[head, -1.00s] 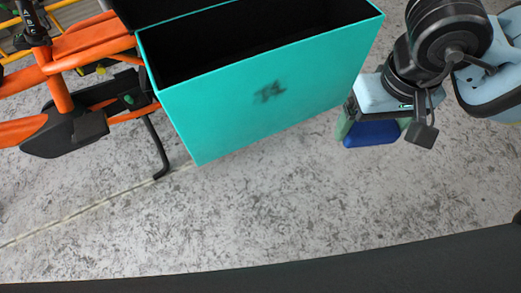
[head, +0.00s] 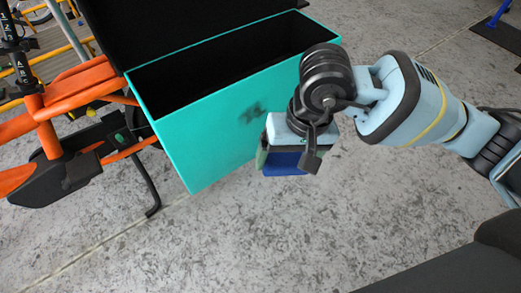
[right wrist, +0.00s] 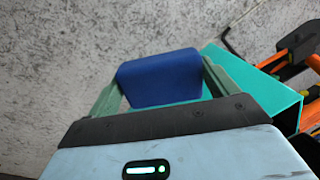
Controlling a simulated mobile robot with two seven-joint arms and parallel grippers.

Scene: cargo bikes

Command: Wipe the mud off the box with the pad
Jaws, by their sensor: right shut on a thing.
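The turquoise box (head: 196,150) of an orange cargo bike stands at the upper middle of the head view, its top open and its inside black. A dark mud smudge (head: 253,113) shows on the right half of its near side wall. My right gripper (head: 284,160) is shut on the blue pad (head: 287,163), in front of the wall and just right of and below the smudge. The right wrist view shows the pad (right wrist: 158,79) between the two green fingers, with the box (right wrist: 262,88) behind it. I cannot tell whether pad and wall touch. My left gripper is out of view.
The orange bike frame (head: 60,115) with its black parts is at the left, and a thin black stand leg (head: 148,183) reaches the floor. The grey speckled floor (head: 250,235) in front of the box is clear. A blue post on a dark base (head: 493,27) stands far right.

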